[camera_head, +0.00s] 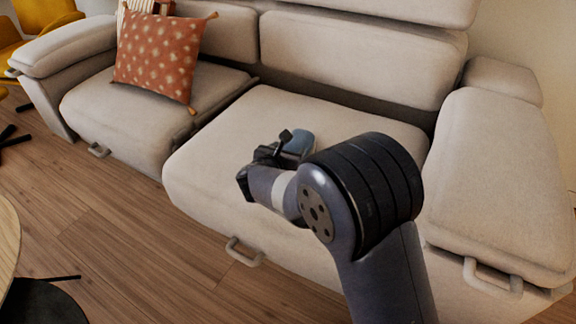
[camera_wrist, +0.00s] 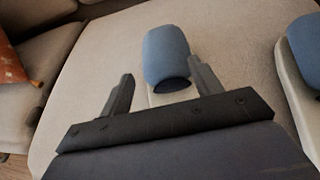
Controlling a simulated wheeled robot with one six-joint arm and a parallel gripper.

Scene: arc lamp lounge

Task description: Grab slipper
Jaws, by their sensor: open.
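A slipper with a blue upper and a pale sole (camera_wrist: 167,55) lies on the sofa's seat cushion. In the wrist view its pale end is partly between my fingers, closer to the right finger, with a wider gap to the left one. My gripper (camera_wrist: 160,72) is open and holds nothing. A second blue slipper (camera_wrist: 308,48) is at the right edge of the wrist view, cut off by the frame. In the head view a blue slipper (camera_head: 300,142) shows just beyond my gripper (camera_head: 278,142); my arm hides part of that area, and only one slipper is visible there.
The beige sofa (camera_head: 205,165) has a raised armrest (camera_head: 500,180) at the right and backrests behind. An orange dotted pillow (camera_head: 160,55) leans on the left seat. A round table edge (camera_head: 8,240) and yellow chairs (camera_head: 45,12) are at the left.

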